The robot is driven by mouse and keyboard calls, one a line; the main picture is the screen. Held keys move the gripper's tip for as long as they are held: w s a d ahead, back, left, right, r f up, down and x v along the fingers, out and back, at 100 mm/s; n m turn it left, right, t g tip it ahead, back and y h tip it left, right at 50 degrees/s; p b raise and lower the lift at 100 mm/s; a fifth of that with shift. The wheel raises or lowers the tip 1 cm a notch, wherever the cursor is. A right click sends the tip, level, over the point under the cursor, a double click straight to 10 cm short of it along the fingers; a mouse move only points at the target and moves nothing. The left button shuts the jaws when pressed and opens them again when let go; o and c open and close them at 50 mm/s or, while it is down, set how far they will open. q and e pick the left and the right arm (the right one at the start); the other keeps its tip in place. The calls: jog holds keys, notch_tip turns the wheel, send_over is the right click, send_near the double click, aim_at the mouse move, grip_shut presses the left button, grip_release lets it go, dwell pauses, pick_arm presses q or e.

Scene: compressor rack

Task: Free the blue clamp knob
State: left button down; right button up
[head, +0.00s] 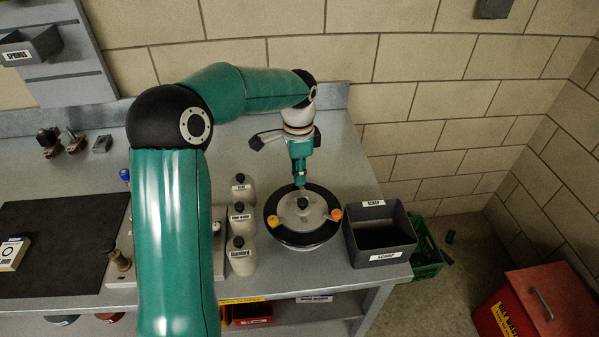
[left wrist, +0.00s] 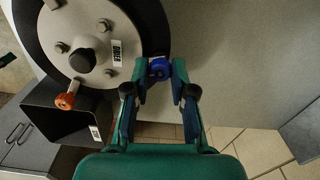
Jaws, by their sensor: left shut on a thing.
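The blue clamp knob (left wrist: 159,68) shows in the left wrist view at the edge of a round grey lid (left wrist: 88,38) with a black rim. My left gripper (left wrist: 160,72) is shut on the knob, with one finger on each side of it. In the head view the lid (head: 303,218) sits on the bench, and my left gripper (head: 300,183) points down at its far edge. The blue knob is hidden there behind the fingers. An orange knob (head: 336,214) and a yellow-orange knob (head: 273,221) sit at the lid's right and left. My right gripper is not in view.
A grey scrap bin (head: 371,256) stands close right of the round unit. Several labelled bottles (head: 242,258) stand close on its left. A dark mat (head: 50,250) lies further left. A green crate (head: 427,262) and a red waste bin (head: 540,305) are beyond the bench's right edge.

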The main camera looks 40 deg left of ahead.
pick_arm(q)
jog(key=n, duration=0.7)
jog(key=shift+b, duration=0.3)
jog(key=n, duration=0.4)
jog(key=shift+n+b, duration=0.3)
jog(key=shift+n, duration=1.3)
jog(key=c, duration=1)
grip_release()
jog(key=shift+o, duration=0.2)
jog(key=shift+r, duration=0.1)
notch_tip(320, 180, up, 12)
